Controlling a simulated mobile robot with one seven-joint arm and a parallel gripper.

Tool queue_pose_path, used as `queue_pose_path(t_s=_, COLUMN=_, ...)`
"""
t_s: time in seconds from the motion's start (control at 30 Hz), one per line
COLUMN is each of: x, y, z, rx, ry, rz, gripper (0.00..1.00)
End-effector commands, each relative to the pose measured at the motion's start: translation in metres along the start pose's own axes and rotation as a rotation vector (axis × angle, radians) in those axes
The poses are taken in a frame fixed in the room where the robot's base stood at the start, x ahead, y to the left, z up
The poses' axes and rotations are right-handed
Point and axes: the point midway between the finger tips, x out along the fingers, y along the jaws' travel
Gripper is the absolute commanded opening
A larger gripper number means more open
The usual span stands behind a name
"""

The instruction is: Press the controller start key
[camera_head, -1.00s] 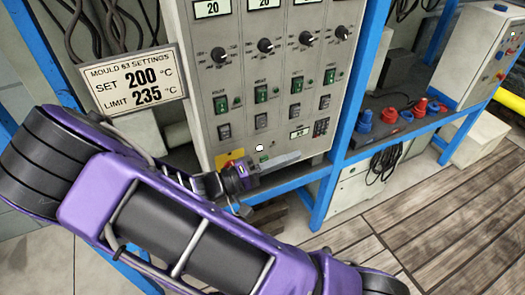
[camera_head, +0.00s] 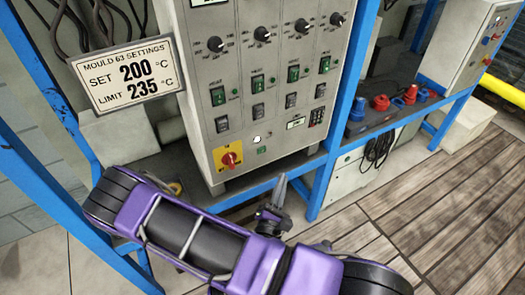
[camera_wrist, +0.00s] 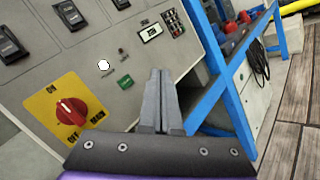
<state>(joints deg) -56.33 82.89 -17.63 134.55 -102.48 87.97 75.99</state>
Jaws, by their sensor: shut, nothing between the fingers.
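The grey controller cabinet (camera_head: 240,105) stands on a blue frame. Low on its face is a small green key (camera_head: 262,150), with a white round lamp or button (camera_head: 257,139) just above it. The green key also shows in the wrist view (camera_wrist: 125,82), left of my fingers; its marking is too small to read. My gripper (camera_head: 282,180) is shut and empty, below and right of the green key in the head view. In the wrist view my gripper (camera_wrist: 158,72) points up along the cabinet's lower right; I see no contact with the key.
A red rotary switch on a yellow plate (camera_wrist: 70,110) is left of the green key. A small display (camera_head: 296,122) and keypad (camera_head: 317,116) are to its upper right. A blue upright (camera_head: 345,110) stands right of the cabinet. A settings sign (camera_head: 125,77) reads 200 and 235.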

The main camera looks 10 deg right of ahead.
Motion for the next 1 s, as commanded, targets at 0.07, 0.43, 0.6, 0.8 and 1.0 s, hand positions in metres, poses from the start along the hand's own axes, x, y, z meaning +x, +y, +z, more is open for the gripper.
queue_pose_path(t_s=0.07, x=0.0, y=0.0, z=0.0, rx=0.001, ry=-0.001, rz=0.0, gripper=0.0)
queue_pose_path(t_s=0.43, x=0.025, y=0.018, z=-0.018, rx=0.006, ry=-0.004, rz=0.0, gripper=0.0)
queue_pose_path(t_s=0.6, x=0.042, y=0.03, z=-0.03, rx=0.006, ry=-0.004, rz=0.0, gripper=0.0)
queue_pose_path(t_s=0.8, x=0.056, y=0.041, z=-0.04, rx=0.005, ry=-0.003, rz=0.0, gripper=0.0)
queue_pose_path(t_s=1.0, x=0.062, y=0.045, z=-0.044, rx=0.003, ry=-0.003, rz=0.0, gripper=0.0)
